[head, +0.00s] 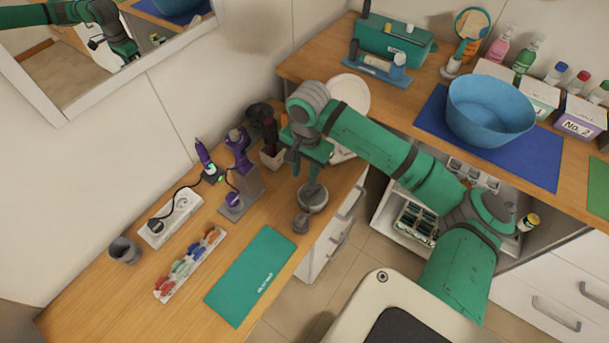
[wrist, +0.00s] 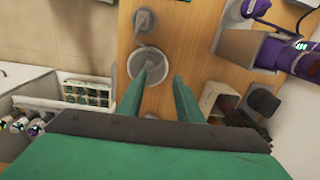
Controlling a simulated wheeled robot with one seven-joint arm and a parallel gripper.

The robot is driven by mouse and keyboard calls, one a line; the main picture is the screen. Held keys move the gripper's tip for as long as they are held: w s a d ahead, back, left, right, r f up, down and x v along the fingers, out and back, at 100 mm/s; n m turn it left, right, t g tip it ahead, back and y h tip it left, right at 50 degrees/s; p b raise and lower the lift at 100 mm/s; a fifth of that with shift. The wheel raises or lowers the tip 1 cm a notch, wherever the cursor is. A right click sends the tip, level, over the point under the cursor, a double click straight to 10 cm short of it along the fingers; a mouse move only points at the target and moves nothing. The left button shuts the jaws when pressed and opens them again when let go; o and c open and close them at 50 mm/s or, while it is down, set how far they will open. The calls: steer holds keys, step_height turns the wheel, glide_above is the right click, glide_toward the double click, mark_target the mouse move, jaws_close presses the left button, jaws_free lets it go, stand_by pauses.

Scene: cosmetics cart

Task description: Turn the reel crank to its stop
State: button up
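The reel (head: 313,198) is a grey round drum on the wooden counter, near its front edge. A grey knob, which looks like part of the crank (wrist: 145,20), sticks out to one side; the crank (head: 301,223) also shows in the head view. My gripper (head: 312,183) is above the reel, pointing down. I cannot tell whether a finger touches the reel.
A purple hair tool on a stand (head: 239,155) and a small cup with dark handles (head: 272,155) stand behind the reel. A green mat (head: 251,275) lies to the left.

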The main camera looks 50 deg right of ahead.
step_height(320, 180, up, 6)
steer(key=shift+r, duration=0.2)
stand_by(0.8)
stand_by(0.5)
step_height(320, 180, up, 11)
steer(key=shift+s, duration=0.2)
steer(key=shift+f, duration=0.15)
stand_by(0.5)
